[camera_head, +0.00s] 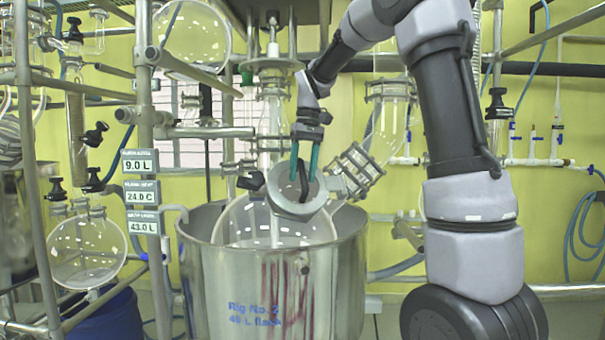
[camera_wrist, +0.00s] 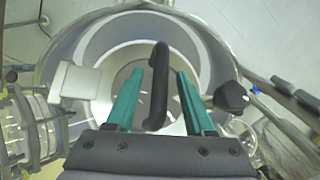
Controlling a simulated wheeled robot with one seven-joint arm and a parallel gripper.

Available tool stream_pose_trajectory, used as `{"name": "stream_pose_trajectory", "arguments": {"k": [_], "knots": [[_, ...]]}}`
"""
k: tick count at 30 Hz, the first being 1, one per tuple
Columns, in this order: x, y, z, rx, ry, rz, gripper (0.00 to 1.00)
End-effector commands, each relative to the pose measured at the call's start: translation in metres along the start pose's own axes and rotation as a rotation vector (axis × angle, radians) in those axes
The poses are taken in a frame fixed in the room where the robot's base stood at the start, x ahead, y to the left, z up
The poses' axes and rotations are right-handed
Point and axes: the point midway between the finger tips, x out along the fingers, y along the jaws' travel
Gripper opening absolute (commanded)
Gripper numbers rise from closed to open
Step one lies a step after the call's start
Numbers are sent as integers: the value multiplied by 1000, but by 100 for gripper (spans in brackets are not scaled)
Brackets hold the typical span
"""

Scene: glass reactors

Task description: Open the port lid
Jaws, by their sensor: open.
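The port lid (camera_head: 293,205) is a grey round disc on the glass flask (camera_head: 262,222), with a black curved handle on it. The lid looks shut and tilted toward the camera. The handle (camera_wrist: 156,88) stands upright in the middle of the wrist view. My gripper (camera_head: 304,165) points down at the lid. In the wrist view its two green fingers (camera_wrist: 155,97) are open, one on each side of the handle, with a gap to each side. Whether the fingertips touch the lid cannot be told.
A steel vessel (camera_head: 270,290) surrounds the flask. A clamped glass side neck (camera_head: 357,170) is close right of the lid, and a black knob (camera_head: 251,181) close left. Metal frame pipes (camera_head: 145,90) and readout plates (camera_head: 140,192) stand at left.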

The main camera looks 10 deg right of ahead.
Motion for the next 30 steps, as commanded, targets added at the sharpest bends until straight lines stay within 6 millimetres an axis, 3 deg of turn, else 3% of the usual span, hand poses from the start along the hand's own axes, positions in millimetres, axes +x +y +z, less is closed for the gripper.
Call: {"name": "stream_pose_trajectory", "arguments": {"k": [9, 10, 14, 30], "knots": [[4, 0, 0, 0, 0, 0, 53], [4, 0, 0, 0, 0, 0, 49], [4, 0, 0, 0, 0, 0, 0], [4, 0, 0, 0, 0, 0, 0]]}}
